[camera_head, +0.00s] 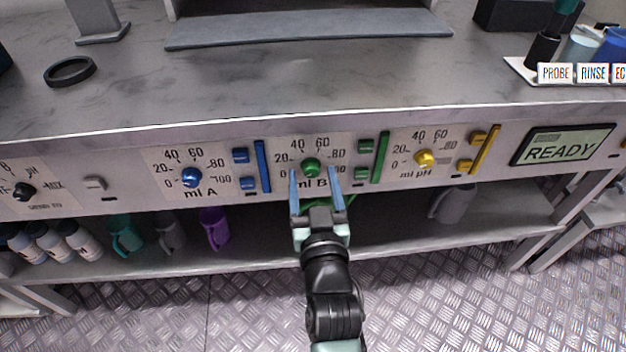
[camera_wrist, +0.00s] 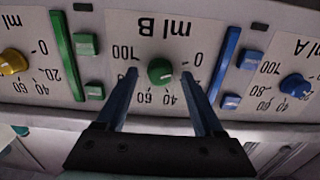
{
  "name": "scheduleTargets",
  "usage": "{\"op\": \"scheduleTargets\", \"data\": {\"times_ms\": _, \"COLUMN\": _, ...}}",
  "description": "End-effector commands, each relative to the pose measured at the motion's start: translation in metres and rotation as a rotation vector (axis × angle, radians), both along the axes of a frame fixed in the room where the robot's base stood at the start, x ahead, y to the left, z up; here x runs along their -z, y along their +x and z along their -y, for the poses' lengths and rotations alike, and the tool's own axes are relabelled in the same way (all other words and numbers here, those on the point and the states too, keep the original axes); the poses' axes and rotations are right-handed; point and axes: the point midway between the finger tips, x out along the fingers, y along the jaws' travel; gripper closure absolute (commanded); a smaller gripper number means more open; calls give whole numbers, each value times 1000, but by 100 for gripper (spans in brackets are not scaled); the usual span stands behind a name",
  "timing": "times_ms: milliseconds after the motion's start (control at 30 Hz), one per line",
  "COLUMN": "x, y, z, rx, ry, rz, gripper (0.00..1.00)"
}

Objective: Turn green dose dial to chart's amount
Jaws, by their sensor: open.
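The green dose dial (camera_head: 311,168) is a round knob at the middle of the front panel, on a white scale marked 0 to 100 and "ml B". In the wrist view the green dial (camera_wrist: 161,71) appears upside down, with a small pale mark near its lower edge, toward the 40–60 side. My gripper (camera_head: 315,178) is open, with its blue fingers to the left and right of the dial. In the wrist view my gripper's fingertips (camera_wrist: 159,74) straddle the dial with gaps on both sides. I cannot tell how near the tips are to the panel. No chart is readable in these views.
A blue dial (camera_head: 191,177) marked "ml A" is left, and a yellow dial (camera_head: 425,158) marked "ml pH" is right. A display (camera_head: 563,146) reads "READY". Mugs and bottles sit on the shelf below.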

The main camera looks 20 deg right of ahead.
Motion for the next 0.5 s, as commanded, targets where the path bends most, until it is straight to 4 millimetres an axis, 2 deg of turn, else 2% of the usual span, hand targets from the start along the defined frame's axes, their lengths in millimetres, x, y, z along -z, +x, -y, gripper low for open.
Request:
{"op": "scheduleTargets", "data": {"times_ms": 267, "x": 0, "y": 1, "z": 0, "rx": 0, "ry": 0, "rz": 1, "gripper": 31}}
{"op": "scheduleTargets", "data": {"times_ms": 500, "x": 0, "y": 1, "z": 0, "rx": 0, "ry": 0, "rz": 1, "gripper": 72}}
